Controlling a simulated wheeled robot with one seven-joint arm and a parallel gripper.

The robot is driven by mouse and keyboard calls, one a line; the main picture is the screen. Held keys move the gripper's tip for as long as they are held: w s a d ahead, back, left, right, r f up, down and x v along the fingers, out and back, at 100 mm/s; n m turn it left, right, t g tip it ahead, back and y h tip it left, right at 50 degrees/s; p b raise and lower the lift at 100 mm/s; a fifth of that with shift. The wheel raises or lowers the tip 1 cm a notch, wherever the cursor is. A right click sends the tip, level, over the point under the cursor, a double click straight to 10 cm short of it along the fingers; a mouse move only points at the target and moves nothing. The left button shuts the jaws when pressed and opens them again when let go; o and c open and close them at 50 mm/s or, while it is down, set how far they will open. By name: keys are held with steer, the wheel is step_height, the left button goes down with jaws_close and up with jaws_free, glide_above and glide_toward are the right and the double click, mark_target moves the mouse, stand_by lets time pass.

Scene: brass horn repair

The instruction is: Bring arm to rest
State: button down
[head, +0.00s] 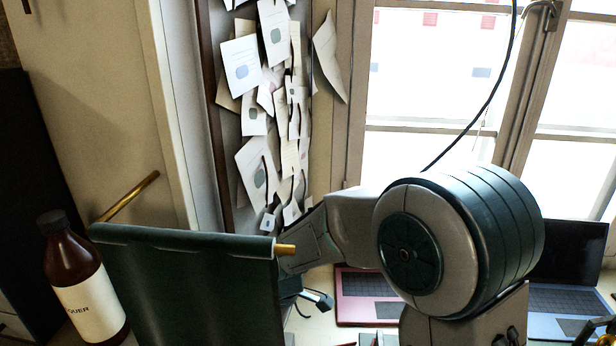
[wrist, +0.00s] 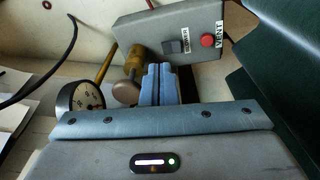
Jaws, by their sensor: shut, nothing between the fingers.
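My gripper (wrist: 160,84) shows in the wrist view with its two blue fingers together and nothing between them. It points toward a grey box and a wooden-handled tool. In the head view my arm bends across the right half, and its lower end is mostly hidden behind a dark green sheet (head: 190,285). I cannot clearly make out the fingers there.
The grey box (wrist: 150,30) has a red button (wrist: 207,40) and a switch. A round dial (wrist: 87,96) and a wooden knob (wrist: 126,93) are close to the fingers. A brown bottle (head: 78,275), a red laptop (head: 358,290) and a blue laptop (head: 565,300) flank my arm.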

steer(key=s+d+r+m+t+h, duration=0.1)
steer(key=s+d+r+m, duration=0.1)
steer(key=d+r+m, duration=0.4)
steer(key=s+d+r+m+t, duration=0.1)
steer(key=s+d+r+m, duration=0.15)
steer(key=d, duration=0.55)
steer(key=s+d+r+m+t+b, duration=0.1)
steer(key=s+d+r+m, duration=0.2)
steer(key=s+d+m, duration=0.4)
steer(key=shift+s+d+r, duration=0.25)
steer(key=shift+s+d, duration=0.5)
steer(key=shift+s, duration=0.5)
